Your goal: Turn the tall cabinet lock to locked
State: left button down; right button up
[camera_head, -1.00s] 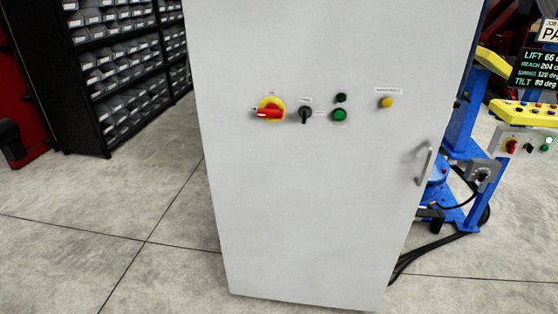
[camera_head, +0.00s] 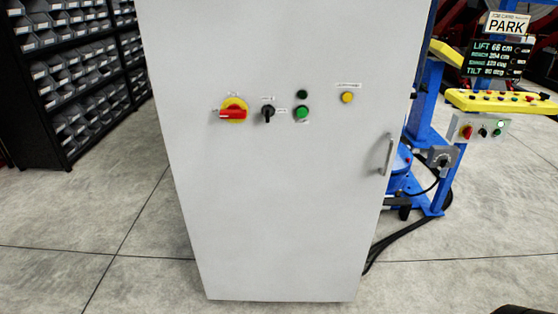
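The tall cabinet (camera_head: 270,200) is a light grey upright box in the middle of the head view, with its door face towards me. A small black lock switch (camera_head: 268,113) sits on the upper part of the face, its handle pointing roughly straight down. Tiny labels are above and to the right of it, too small to read. Left of it is a red rotary handle (camera_head: 233,113) on a yellow disc, lying about horizontal. Neither of my grippers shows in the view. A dark shape at the bottom right corner cannot be made out.
Right of the switch are a green button (camera_head: 302,113) and a yellow button (camera_head: 347,97). A door handle (camera_head: 387,154) is at the right edge. A bin shelf (camera_head: 60,80) stands left, a blue positioner with a yellow panel (camera_head: 500,101) right. Floor (camera_head: 110,215) is clear left; cables lie right.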

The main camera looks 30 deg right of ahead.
aim_at(267, 110)
jog(key=i+j+z, duration=0.1)
jog(key=z, duration=0.3)
jog(key=i+j+z, duration=0.15)
jog(key=z, duration=0.25)
jog(key=i+j+z, duration=0.2)
jog(key=j, duration=0.2)
jog(key=i+j+z, duration=0.2)
jog(key=j, duration=0.25)
jog(key=i, duration=0.1)
